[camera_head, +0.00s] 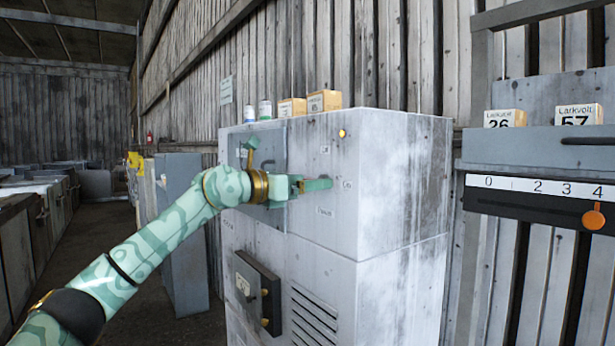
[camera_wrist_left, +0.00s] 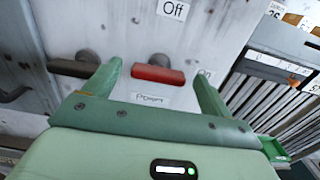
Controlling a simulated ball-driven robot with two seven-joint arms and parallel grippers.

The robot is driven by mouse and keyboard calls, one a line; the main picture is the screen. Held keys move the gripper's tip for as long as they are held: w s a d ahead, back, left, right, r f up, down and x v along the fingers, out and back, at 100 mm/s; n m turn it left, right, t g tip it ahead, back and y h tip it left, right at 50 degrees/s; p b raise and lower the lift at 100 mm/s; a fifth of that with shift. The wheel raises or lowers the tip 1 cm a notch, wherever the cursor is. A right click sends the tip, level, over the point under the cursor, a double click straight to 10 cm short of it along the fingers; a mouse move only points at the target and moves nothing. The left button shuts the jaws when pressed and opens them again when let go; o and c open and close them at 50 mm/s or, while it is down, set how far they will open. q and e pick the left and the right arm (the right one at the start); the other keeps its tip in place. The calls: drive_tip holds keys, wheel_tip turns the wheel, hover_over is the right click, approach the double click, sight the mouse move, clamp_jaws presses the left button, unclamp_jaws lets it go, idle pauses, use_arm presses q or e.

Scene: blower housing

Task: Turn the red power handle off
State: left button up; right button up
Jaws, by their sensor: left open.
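The red power handle (camera_wrist_left: 158,74) shows in the left wrist view as a bar on a dark round pivot, lying roughly crosswise. The "Off" label (camera_wrist_left: 173,9) is above it, the "Power" label (camera_wrist_left: 150,98) is below, and an "On" label (camera_wrist_left: 204,74) at right is partly covered by a finger. My left gripper (camera_wrist_left: 157,76) is open, one fingertip on each side of the handle in the picture; I cannot tell whether either touches it. In the head view my left gripper (camera_head: 326,184) is at the cabinet front and hides the handle. My right gripper is not in view.
A dark handle (camera_wrist_left: 76,67) is left of the red one. The grey cabinet (camera_head: 400,190) carries boxes (camera_head: 324,100) and cans on top, an amber light (camera_head: 342,133), and a black panel (camera_head: 258,290) low down. A slider unit with an orange knob (camera_head: 594,220) is at right.

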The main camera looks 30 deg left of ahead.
use_arm(q)
drive_tip(key=shift+w, duration=0.3)
drive_tip(key=shift+d, duration=0.1)
drive_tip(key=c, duration=1)
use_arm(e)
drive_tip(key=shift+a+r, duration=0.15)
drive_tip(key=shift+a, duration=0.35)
use_arm(q)
drive_tip(key=shift+n, duration=0.3)
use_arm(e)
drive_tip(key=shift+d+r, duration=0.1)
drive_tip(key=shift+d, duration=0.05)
use_arm(q)
drive_tip(key=shift+a+n+p, duration=0.2)
drive_tip(key=shift+n+p, duration=6)
drive_tip(key=shift+n, duration=2.6)
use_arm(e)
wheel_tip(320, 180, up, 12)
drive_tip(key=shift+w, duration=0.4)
use_arm(q)
drive_tip(key=shift+f, duration=0.1)
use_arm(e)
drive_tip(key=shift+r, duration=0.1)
